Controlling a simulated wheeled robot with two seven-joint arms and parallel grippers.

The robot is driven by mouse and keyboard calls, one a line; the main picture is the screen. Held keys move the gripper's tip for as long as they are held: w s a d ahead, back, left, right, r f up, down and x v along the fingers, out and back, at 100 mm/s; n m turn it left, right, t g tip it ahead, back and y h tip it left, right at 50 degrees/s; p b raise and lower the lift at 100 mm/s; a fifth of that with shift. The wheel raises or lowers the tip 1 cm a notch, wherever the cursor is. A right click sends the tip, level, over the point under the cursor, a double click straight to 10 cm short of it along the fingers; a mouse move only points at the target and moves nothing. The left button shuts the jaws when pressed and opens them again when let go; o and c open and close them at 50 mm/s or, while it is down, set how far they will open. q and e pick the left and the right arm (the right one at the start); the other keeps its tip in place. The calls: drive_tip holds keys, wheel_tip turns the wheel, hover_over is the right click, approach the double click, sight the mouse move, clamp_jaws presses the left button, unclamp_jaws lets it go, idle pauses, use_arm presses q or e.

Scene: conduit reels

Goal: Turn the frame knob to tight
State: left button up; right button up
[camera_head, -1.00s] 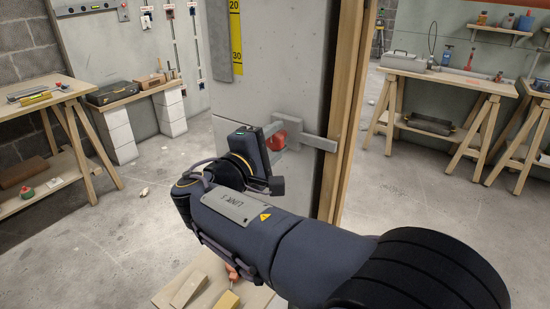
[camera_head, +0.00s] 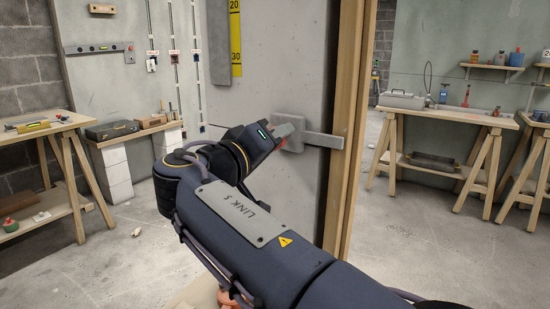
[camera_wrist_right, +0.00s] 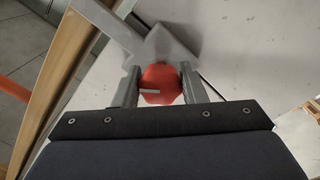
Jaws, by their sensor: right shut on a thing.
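The frame knob is red and faceted with a short white mark; it shows between my fingers in the right wrist view (camera_wrist_right: 160,78). My right gripper (camera_wrist_right: 159,86) has one finger on each side of it and is shut on it. In the head view my right gripper (camera_head: 281,134) reaches the grey metal bracket (camera_head: 325,139) from the left, and the knob is mostly hidden behind it. The bracket also shows in the wrist view (camera_wrist_right: 110,28). No tight marking is readable. My left gripper is not in view.
The bracket sits across a grey wall panel (camera_head: 285,80) with a wooden post (camera_head: 345,180) at its right edge. A workbench (camera_head: 450,112) with tools stands at the back right, another bench (camera_head: 50,130) at the left. Bare concrete floor lies between.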

drive_tip(key=m+b, duration=0.4)
drive_tip(key=m, duration=0.1)
drive_tip(key=shift+f+m+b, duration=0.2)
drive_tip(key=shift+m+b, duration=0.1)
drive_tip(key=shift+r+m+b, duration=0.15)
drive_tip(key=shift+m+b, duration=1.1)
drive_tip(key=shift+m, duration=0.85)
drive_tip(key=o, duration=1)
drive_tip(key=shift+c, duration=0.2)
drive_tip(key=shift+a, duration=0.15)
drive_tip(key=p+v, duration=0.1)
drive_tip(key=v, duration=0.6)
drive_tip(key=shift+s+a, duration=0.2)
drive_tip(key=shift+s, duration=0.1)
